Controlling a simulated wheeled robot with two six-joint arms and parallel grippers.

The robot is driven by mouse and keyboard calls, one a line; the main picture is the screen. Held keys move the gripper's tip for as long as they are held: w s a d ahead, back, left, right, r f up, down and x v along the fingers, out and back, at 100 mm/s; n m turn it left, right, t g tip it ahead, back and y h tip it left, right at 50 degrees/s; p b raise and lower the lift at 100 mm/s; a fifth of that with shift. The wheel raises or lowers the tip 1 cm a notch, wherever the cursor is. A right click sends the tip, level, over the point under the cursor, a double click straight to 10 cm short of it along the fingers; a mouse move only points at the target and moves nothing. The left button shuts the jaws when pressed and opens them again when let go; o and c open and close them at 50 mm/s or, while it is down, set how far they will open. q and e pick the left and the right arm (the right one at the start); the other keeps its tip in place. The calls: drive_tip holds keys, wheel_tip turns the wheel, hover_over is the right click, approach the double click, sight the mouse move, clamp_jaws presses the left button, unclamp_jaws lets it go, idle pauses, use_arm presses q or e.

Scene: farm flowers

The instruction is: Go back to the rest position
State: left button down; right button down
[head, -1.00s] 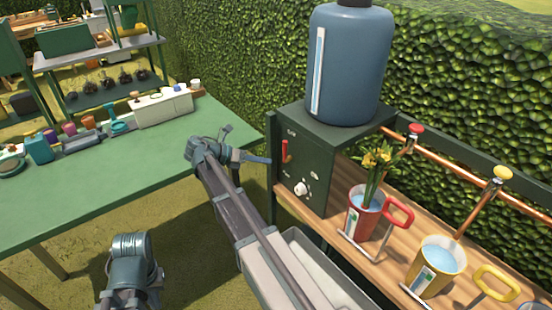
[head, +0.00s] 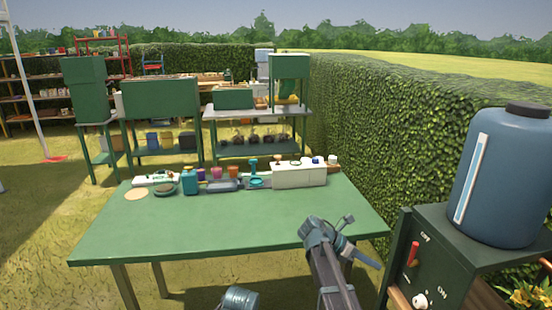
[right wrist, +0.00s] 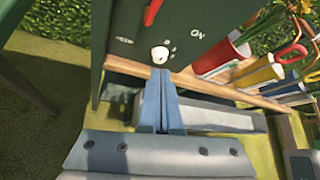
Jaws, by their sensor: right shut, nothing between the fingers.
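A rounded grey part of my left arm (head: 239,298) shows at the bottom edge of the head view. My left gripper's fingers are not visible.
The green table (head: 230,235) has a clear front half, with bottles, cups and a white box (head: 299,174) along its back. A blue water tank (head: 507,175) stands on the control box. Red (right wrist: 222,58), yellow (right wrist: 258,71) and blue (right wrist: 285,86) cans stand right of it.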

drive_tip(key=s+a+f+m+t+y, duration=0.1)
drive_tip(key=s+a+f+m+y, duration=0.2)
drive_tip(key=s+a+m, duration=0.55)
drive_tip(key=s+a+f+m+y, duration=0.3)
drive_tip(key=s+a+y, duration=0.15)
drive_tip(key=a, duration=0.65)
drive_tip(key=s+a+f+m+t+y, duration=0.1)
drive_tip(key=s+a+f+m+y, duration=0.25)
drive_tip(key=s+a+m, duration=0.4)
wheel_tip(320, 180, up, 13)
drive_tip(key=a+n+p, duration=0.1)
drive_tip(key=p, duration=1.3)
drive_tip(key=shift+a+r+n+h, duration=0.2)
drive_tip(key=shift+n+h, duration=0.1)
drive_tip(key=shift+n, duration=0.1)
drive_tip(key=shift+w+d, duration=0.1)
drive_tip(key=shift+d, duration=0.05)
